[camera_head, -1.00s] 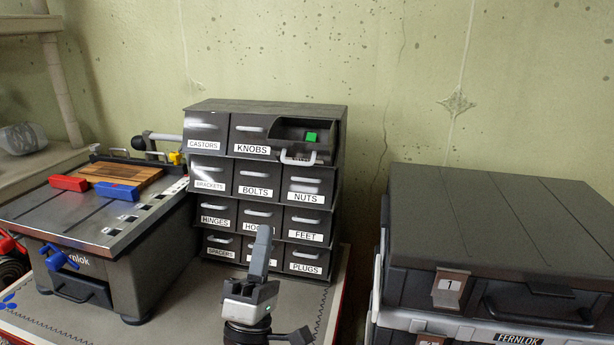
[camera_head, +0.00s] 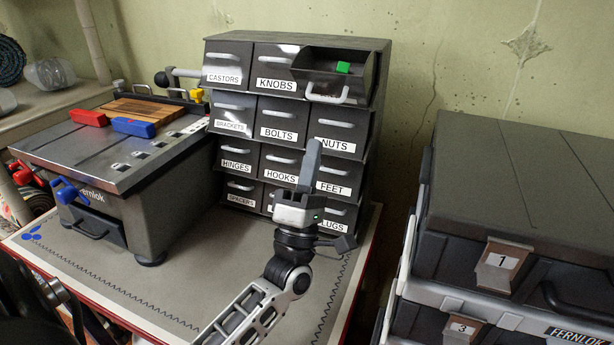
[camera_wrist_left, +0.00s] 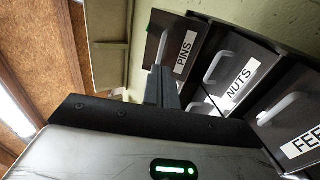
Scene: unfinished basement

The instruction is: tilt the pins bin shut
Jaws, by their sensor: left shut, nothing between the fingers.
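The pins bin (camera_head: 315,70) is at the top right of the dark drawer cabinet (camera_head: 384,60) and is tilted open. Its handle (camera_head: 326,97) hangs low at the front, and a green block (camera_head: 343,67) shows inside. Its PINS label is readable in the left wrist view, where the bin (camera_wrist_left: 187,34) is at top centre. My left gripper (camera_head: 313,148) is shut and empty, pointing up in front of the right columns, below the pins bin. Its fingers also show in the left wrist view (camera_wrist_left: 160,86), appearing just below the bin's front. My right gripper is not in view.
Other labelled bins such as nuts (camera_head: 340,128) and feet (camera_head: 334,178) appear closed. A metal-topped bench tool (camera_head: 90,155) with red and blue blocks stands left. Stacked dark cases (camera_head: 520,190) stand right. Bare mat (camera_head: 160,290) lies in front.

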